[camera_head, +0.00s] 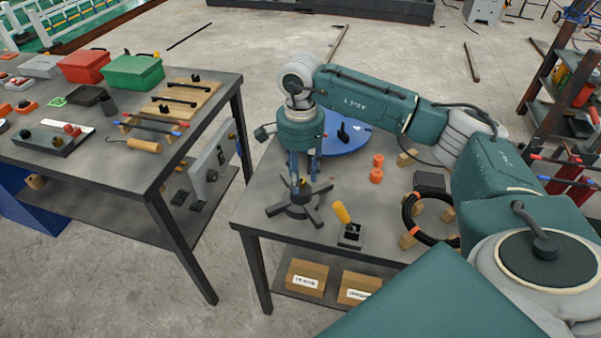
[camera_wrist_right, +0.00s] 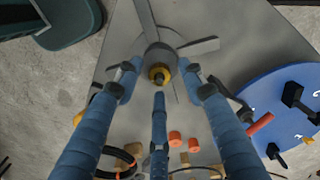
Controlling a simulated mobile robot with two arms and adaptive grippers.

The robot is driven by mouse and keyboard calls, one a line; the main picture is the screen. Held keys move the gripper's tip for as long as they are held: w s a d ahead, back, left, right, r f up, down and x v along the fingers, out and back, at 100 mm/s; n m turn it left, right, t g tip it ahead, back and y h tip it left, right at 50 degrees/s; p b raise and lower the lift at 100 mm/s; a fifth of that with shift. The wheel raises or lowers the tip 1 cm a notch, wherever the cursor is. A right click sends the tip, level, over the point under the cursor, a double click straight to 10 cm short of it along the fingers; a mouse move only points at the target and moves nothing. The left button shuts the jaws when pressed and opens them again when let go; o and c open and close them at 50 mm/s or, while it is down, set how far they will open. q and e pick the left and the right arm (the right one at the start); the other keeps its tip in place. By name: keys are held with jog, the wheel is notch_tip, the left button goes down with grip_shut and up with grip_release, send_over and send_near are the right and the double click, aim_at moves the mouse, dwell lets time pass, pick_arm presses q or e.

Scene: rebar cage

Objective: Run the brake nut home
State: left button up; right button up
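A dark stand with splayed flat legs (camera_head: 298,207) is on the near left part of the middle table. In the right wrist view, a brass-yellow ring-shaped nut (camera_wrist_right: 160,74) sits at the hub of this stand (camera_wrist_right: 158,53). My right gripper (camera_head: 302,180) points down right above the stand. In the right wrist view, its three blue fingers (camera_wrist_right: 160,82) are spread around the nut, with gaps between their tips and it. The gripper is open and empty. In the head view the fingers and stand hide the nut. My left gripper is not in view.
A blue disc (camera_head: 346,138) lies behind my right gripper. A yellow-handled tool in a black block (camera_head: 348,232), orange cylinders (camera_head: 377,170) and a black cable coil (camera_head: 408,222) are to the right. A separate table (camera_head: 80,165) with tools stands left, across a gap.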

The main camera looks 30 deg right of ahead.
jog(key=shift+f, duration=0.1)
grip_shut()
dwell(0.3)
